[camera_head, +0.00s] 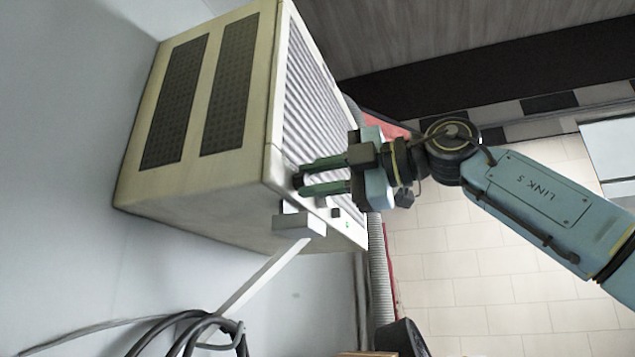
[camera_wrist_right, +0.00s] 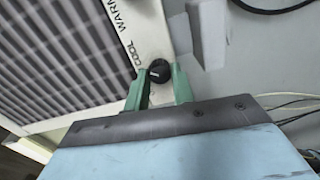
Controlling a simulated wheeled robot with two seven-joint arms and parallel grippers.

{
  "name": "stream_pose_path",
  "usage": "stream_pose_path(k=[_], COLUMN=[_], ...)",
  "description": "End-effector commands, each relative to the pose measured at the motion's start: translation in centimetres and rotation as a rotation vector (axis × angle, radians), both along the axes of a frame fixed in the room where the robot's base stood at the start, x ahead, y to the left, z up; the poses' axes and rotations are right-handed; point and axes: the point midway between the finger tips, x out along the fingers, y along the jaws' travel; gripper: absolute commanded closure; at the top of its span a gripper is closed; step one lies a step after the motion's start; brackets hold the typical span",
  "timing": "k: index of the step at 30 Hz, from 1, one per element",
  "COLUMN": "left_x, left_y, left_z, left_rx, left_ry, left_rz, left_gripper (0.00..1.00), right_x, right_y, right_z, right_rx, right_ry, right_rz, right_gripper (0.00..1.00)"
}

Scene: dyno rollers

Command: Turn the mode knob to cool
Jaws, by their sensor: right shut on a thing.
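The mode knob (camera_wrist_right: 159,71) is a small black round knob on the front panel of a cream air-conditioner unit (camera_head: 195,185). In the right wrist view the words COOL and WARM are printed on the panel beside it. The knob also shows in the head view (camera_head: 298,181), partly covered by the fingers. My right gripper (camera_head: 302,180) has its green fingers on either side of the knob, shut on it. In the right wrist view the right gripper (camera_wrist_right: 162,80) reaches the knob from below. Where the knob's pointer aims is too small to tell. My left gripper is in neither view.
A white bracket (camera_head: 300,225) with a long arm sits below the unit, close to my right gripper. Black cables (camera_head: 195,335) hang at the lower left. A ribbed hose (camera_head: 379,270) runs behind the unit. Tiled floor lies at the right.

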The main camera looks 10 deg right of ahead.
Motion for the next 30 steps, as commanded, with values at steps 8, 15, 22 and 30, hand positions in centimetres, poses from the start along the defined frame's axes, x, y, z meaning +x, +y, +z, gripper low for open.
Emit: stream_pose_path(k=[8,15,22,30], left_x=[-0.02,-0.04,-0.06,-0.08], left_y=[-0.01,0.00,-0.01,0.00], left_z=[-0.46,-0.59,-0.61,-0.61], left_rx=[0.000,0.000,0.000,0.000], left_ry=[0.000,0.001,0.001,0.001], left_rz=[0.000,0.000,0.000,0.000], left_gripper=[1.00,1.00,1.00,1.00], right_x=[0.02,0.02,0.03,0.04], right_y=[-0.02,-0.02,-0.03,-0.03], right_z=[0.00,0.01,0.02,0.02], right_rx=[0.079,0.108,0.115,0.115], right_ry=[0.134,0.186,0.198,0.198], right_rz=[0.000,-0.001,0.000,0.000], right_gripper=[0.98,0.98,0.98,0.73])
